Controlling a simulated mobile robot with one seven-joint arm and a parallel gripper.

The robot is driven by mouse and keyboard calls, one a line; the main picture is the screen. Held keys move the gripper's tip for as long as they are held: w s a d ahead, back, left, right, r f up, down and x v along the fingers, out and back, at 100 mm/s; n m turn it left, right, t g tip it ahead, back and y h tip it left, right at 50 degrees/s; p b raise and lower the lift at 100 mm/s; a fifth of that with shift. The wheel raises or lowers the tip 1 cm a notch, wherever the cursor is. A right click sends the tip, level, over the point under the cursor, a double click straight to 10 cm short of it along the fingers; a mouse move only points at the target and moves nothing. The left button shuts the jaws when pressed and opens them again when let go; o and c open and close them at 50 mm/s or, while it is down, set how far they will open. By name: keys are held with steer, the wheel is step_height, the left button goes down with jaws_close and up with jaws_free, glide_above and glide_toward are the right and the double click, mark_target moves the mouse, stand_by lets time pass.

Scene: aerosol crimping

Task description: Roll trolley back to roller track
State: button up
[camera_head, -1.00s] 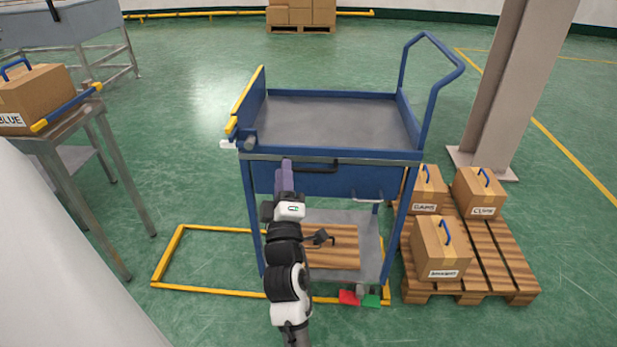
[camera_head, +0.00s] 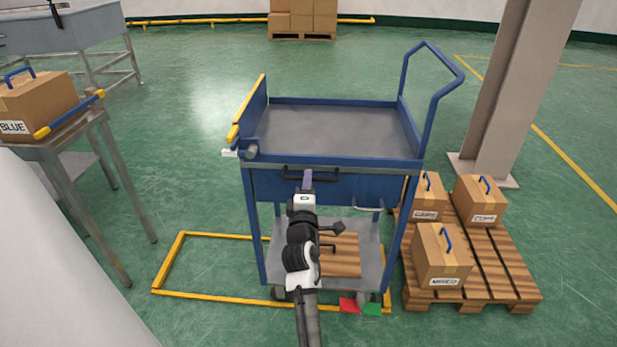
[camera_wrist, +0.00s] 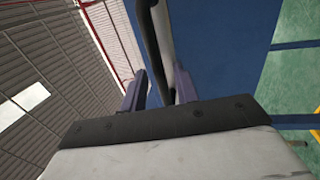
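The trolley (camera_head: 340,127) is a blue cart with a grey top deck, a raised blue push handle at the right, and a yellow-edged flap at the left. Its blue front panel (camera_head: 350,187) carries a dark bar handle (camera_head: 322,177). My gripper (camera_head: 307,180) is at this bar, on the near side of the trolley. In the wrist view the bar (camera_wrist: 155,50) passes between the two spread purple fingers (camera_wrist: 160,88), with a gap visible. I cannot clearly identify the roller track.
A metal stand (camera_head: 65,142) with a BLUE-labelled box (camera_head: 38,103) is at the left. A pallet (camera_head: 490,255) with three boxes stands close at the right, before a column (camera_head: 510,80). A yellow floor frame (camera_head: 215,296) lies under the trolley.

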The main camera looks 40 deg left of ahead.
steer(key=shift+x, duration=1.05)
jaws_close()
